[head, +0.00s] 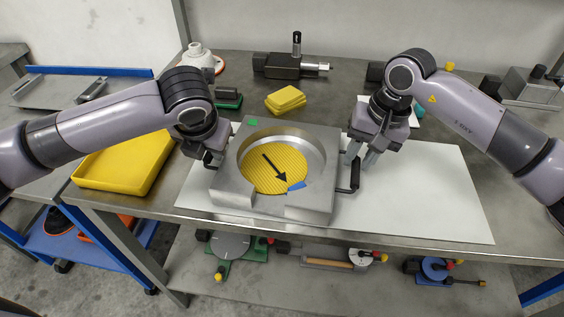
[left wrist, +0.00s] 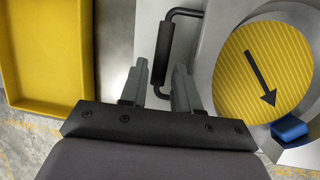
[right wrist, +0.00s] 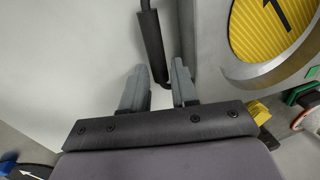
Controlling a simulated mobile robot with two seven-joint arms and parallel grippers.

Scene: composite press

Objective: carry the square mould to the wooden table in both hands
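The square mould (head: 225,195) is a grey metal block with a round recess and an open front. A yellow ribbed disc (head: 262,178) with a black arrow lies in it. It rests on a white sheet (head: 430,200) on a metal bench. My left gripper (head: 212,160) is open at its left side; in the left wrist view the black left handle (left wrist: 165,50) shows between the open fingers. My right gripper (head: 361,157) is open by the right handle (head: 354,178); in the right wrist view that handle (right wrist: 152,45) runs between the fingers. Neither grips. No wooden table shows.
A yellow tray (head: 90,178) stands left of the mould. Behind are a yellow block (head: 285,99), a dark vice-like tool (head: 280,66) and a white round part (head: 197,55). Tools lie on a lower shelf (head: 320,275). The sheet is clear at the right.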

